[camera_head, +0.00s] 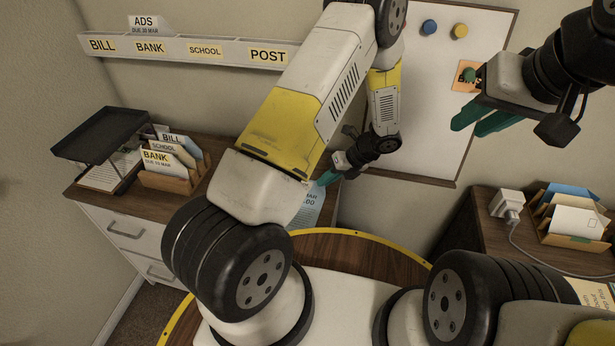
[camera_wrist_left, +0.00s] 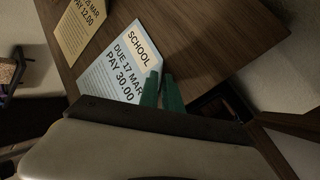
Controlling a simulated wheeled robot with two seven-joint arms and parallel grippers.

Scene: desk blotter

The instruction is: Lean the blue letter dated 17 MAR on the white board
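The blue letter (camera_wrist_left: 108,72) reads SCHOOL, DUE 17 MAR, PAY 30.00 in the left wrist view and lies on a wooden top. In the head view only part of the blue letter (camera_head: 309,207) shows beside my left arm. My left gripper (camera_head: 328,177) is at the letter; its teal fingers (camera_wrist_left: 161,88) are close together at the letter's edge, with a narrow gap. I cannot tell whether they pinch it. The white board (camera_head: 425,110) is on the back wall, partly hidden by my arms. My right gripper (camera_head: 477,116) is raised before the board, fingers apart, empty.
An orange note (camera_head: 467,73) and magnets are on the board. A yellow letter (camera_wrist_left: 78,32) lies near the blue one. At left are a labelled wall rack (camera_head: 190,50), black tray (camera_head: 104,135) and letter sorter (camera_head: 165,182). At right are another sorter (camera_head: 572,238) and a charger (camera_head: 507,205).

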